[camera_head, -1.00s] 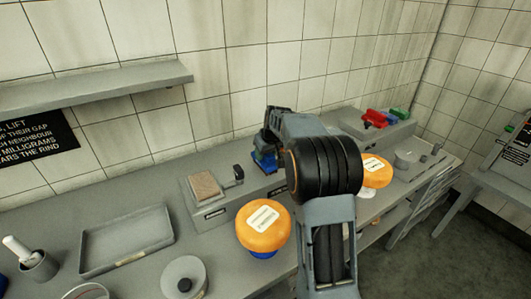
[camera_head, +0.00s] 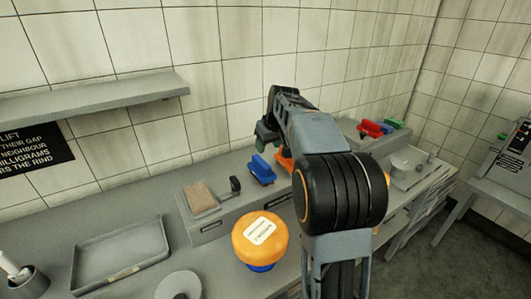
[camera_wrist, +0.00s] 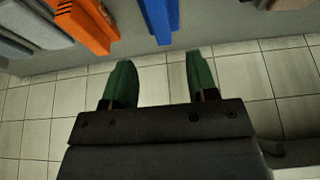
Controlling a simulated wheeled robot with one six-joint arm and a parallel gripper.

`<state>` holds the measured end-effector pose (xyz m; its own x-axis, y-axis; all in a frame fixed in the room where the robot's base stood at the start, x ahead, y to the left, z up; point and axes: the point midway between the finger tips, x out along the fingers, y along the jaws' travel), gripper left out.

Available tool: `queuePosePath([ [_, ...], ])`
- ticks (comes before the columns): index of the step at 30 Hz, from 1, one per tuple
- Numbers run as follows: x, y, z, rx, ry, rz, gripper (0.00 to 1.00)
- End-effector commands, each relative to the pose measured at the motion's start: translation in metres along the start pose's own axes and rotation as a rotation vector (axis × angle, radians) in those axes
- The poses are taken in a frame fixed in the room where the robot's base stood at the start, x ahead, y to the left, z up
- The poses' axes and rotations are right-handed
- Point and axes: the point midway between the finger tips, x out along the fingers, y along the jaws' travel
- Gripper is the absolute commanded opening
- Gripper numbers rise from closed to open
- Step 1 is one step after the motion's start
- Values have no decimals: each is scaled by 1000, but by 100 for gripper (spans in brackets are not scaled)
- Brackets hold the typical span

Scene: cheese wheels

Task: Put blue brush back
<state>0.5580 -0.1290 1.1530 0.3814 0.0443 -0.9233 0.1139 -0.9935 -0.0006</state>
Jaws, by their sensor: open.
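In the head view my gripper (camera_head: 266,135) is above and behind the blue brush, partly hidden by my arm.
An orange item (camera_head: 285,160) sits right of the blue brush; it also shows in the wrist view (camera_wrist: 90,25). An orange cheese wheel (camera_head: 260,238) stands in front on a blue base. A grey tray (camera_head: 122,257) lies left. A shelf (camera_head: 90,106) juts from the tiled wall.

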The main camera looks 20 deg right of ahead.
Motion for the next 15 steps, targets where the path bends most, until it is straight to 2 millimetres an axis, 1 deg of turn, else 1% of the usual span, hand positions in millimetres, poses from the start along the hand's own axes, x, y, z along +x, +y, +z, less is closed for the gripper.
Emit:
queuePosePath([
  [3, -9, 0, 0, 0, 2, 1, 53],
  [6, -13, -1, 1, 0, 1, 1, 53],
  [8, -15, -6, 4, 2, -1, 1, 53],
  [9, -18, -12, 8, 3, -3, 1, 53],
  [11, -22, -26, 20, 10, -8, 4, 53],
  [14, -30, -58, 54, 26, -18, 8, 53],
  [15, -32, -72, 70, 34, -22, 12, 53],
])
